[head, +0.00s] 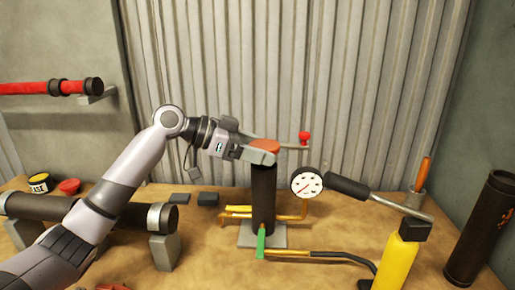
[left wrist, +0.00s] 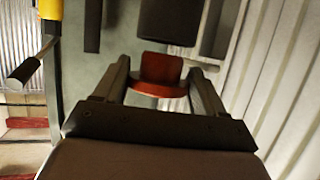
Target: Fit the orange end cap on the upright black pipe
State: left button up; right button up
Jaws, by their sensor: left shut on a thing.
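The orange end cap (head: 264,146) is at the top of the upright black pipe (head: 263,200), roughly in line with it. My left gripper (head: 258,154) reaches in from the left and is shut on the cap. In the left wrist view the cap (left wrist: 162,68) shows red-orange between the two fingers of the left gripper (left wrist: 160,80). The pipe stands upright on a grey base plate (head: 245,238). My right gripper is not in view.
A pressure gauge (head: 307,183) and a black-gripped lever (head: 350,188) stand just right of the pipe. A yellow cylinder (head: 398,262) is at front right. A dark pipe (head: 130,212) lies on blocks at left. A red-knobbed valve (head: 304,138) is behind. Corrugated metal closes the back.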

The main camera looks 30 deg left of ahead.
pick_arm(q)
jog(key=shift+f+b, duration=1.2)
jog(key=shift+f, duration=0.65)
jog(key=o, duration=1.1)
jog(key=shift+o, duration=0.9)
jog(key=shift+s+r, duration=0.1)
jog(key=shift+a+r, duration=0.1)
jog(key=shift+a, duration=0.1)
jog(key=b+v, duration=0.1)
jog(key=v, duration=0.5)
jog(key=shift+s, duration=0.35)
jog(key=shift+s+a, duration=0.1)
